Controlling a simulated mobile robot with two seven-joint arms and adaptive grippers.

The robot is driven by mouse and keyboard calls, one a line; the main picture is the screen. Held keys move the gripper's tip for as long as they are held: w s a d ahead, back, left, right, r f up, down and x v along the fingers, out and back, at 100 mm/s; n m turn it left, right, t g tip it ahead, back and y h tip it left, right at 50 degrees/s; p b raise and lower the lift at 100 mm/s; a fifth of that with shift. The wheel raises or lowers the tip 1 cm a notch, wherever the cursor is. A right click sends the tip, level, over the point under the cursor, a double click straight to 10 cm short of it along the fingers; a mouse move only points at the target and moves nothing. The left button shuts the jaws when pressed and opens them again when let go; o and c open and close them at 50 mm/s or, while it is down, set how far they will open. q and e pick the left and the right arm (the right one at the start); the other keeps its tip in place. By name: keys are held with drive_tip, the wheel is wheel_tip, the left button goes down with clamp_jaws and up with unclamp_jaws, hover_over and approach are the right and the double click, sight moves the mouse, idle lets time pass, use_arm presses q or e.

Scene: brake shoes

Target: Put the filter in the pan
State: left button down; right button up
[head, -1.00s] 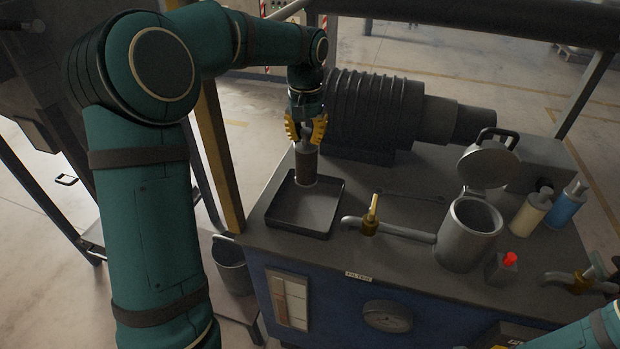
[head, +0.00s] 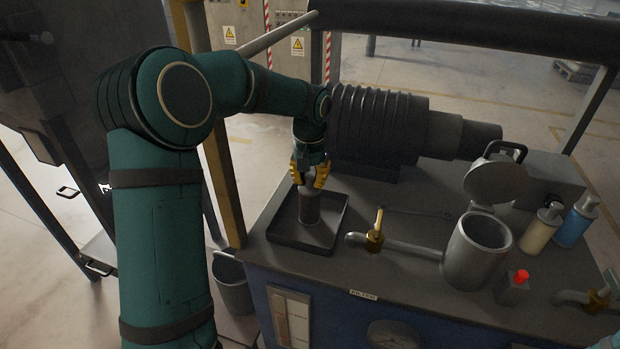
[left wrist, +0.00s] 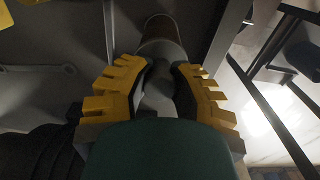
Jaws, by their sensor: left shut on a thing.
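The filter (head: 310,207) is a dark brown cylinder with a grey end. In the head view it hangs nearly upright from my left gripper (head: 309,178), over the pan. The pan (head: 341,228) is a shallow, dark square tray on the bench at the left. The filter's lower end appears within the pan's rim; I cannot tell if it touches the pan floor. My left gripper, with yellow fingers, is shut on the filter's grey upper part. In the left wrist view the filter (left wrist: 162,30) extends beyond the fingers (left wrist: 160,85). My right gripper is out of view.
An open grey canister (head: 475,255) with a raised lid stands right of the pan, joined to a pipe with a brass valve (head: 375,238). A ribbed motor (head: 378,127) stands behind. Two pump bottles (head: 576,222) and a red button (head: 521,276) are at the right.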

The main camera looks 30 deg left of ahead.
use_arm(q)
drive_tip(key=c, duration=0.9)
unclamp_jaws()
drive_tip(key=shift+o, duration=0.2)
wheel_tip(320, 180, up, 8)
drive_tip(key=shift+f+p, duration=0.1)
drive_tip(key=shift+p, duration=1)
drive_tip(key=shift+f, duration=0.1)
